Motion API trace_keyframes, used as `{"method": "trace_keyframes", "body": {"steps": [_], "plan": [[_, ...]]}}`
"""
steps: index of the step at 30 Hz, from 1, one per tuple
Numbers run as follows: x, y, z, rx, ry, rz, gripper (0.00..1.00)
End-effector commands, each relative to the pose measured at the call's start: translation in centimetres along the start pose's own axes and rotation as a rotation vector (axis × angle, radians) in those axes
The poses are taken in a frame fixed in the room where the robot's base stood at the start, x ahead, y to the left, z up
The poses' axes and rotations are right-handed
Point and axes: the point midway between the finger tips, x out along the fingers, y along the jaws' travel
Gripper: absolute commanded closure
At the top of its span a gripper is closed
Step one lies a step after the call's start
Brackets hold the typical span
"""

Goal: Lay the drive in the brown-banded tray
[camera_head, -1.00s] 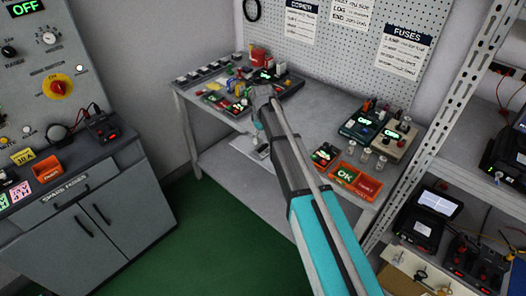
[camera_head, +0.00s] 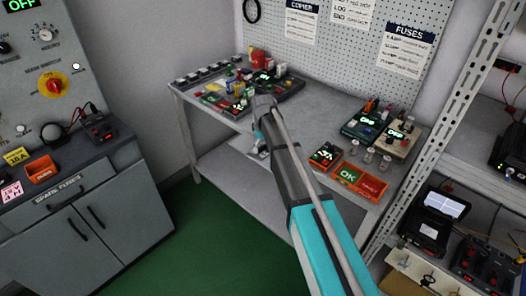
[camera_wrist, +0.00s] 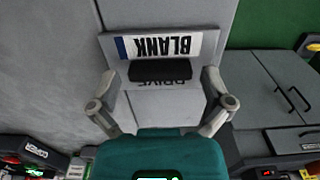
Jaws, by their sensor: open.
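In the wrist view, a small black block (camera_wrist: 160,71), which looks like the drive, lies on a grey plate marked BLANK (camera_wrist: 118,48) and DRIVE. The plate's white label has a blue band at one end. My gripper (camera_wrist: 160,80) is open, with one finger on each side of the block and visible gaps. I cannot tell how far above it the fingers are. In the head view my gripper (camera_head: 262,102) is over the grey bench (camera_head: 310,105), and my arm covers part of it. I cannot make out a brown-banded tray in either view.
Orange bins (camera_head: 371,187) and a green OK panel (camera_head: 347,177) sit at the bench's front right. Lit devices (camera_head: 370,122) stand behind them. Several small parts crowd the bench's back left. A grey cabinet (camera_head: 85,205) stands left, a metal rack (camera_head: 450,130) right.

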Motion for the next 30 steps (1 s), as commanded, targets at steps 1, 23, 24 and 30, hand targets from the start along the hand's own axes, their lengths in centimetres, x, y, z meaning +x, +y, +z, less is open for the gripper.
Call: {"method": "trace_keyframes", "body": {"steps": [1,23,24,30], "plan": [[-0.01,0.0,0.0,0.0,0.0,0.0,0.0],[-0.01,0.0,0.0,0.0,0.0,0.0,0.78],[-0.01,0.0,0.0,0.0,0.0,0.0,0.78],[-0.08,0.0,0.0,0.0,0.0,0.0,0.78]]}}
